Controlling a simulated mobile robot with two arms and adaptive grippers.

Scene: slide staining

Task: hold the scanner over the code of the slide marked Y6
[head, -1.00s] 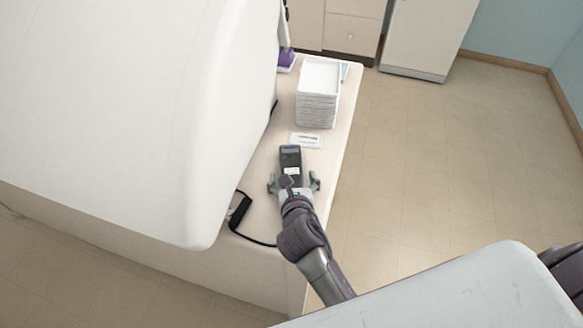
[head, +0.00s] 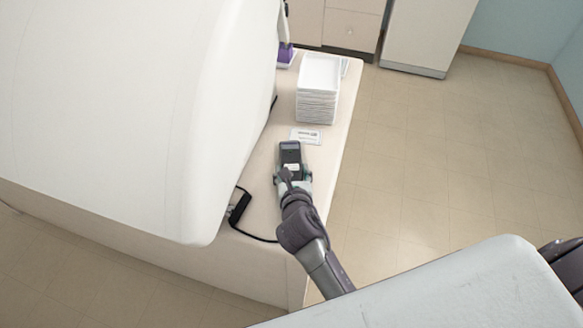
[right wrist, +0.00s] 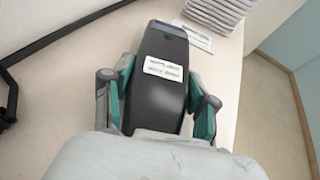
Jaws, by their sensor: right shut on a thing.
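The scanner (head: 290,153) is a dark grey handheld block with a white label. My right gripper (head: 292,178) is shut on it, above the table's right part. In the right wrist view the scanner (right wrist: 157,92) sits between the two green-padded fingers of the gripper (right wrist: 160,100). A white card or slide with dark print (head: 306,135) lies on the table just beyond the scanner's far end. It shows partly behind the scanner in the right wrist view (right wrist: 197,36). Its print is too small to read, so I cannot tell whether it says Y6. My left gripper is not in view.
A stack of white trays (head: 317,100) stands beyond the card. A black cradle with a cable (head: 240,207) lies left of my right gripper. A large white housing (head: 110,110) covers the left. A purple-based item (head: 285,54) stands at the back.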

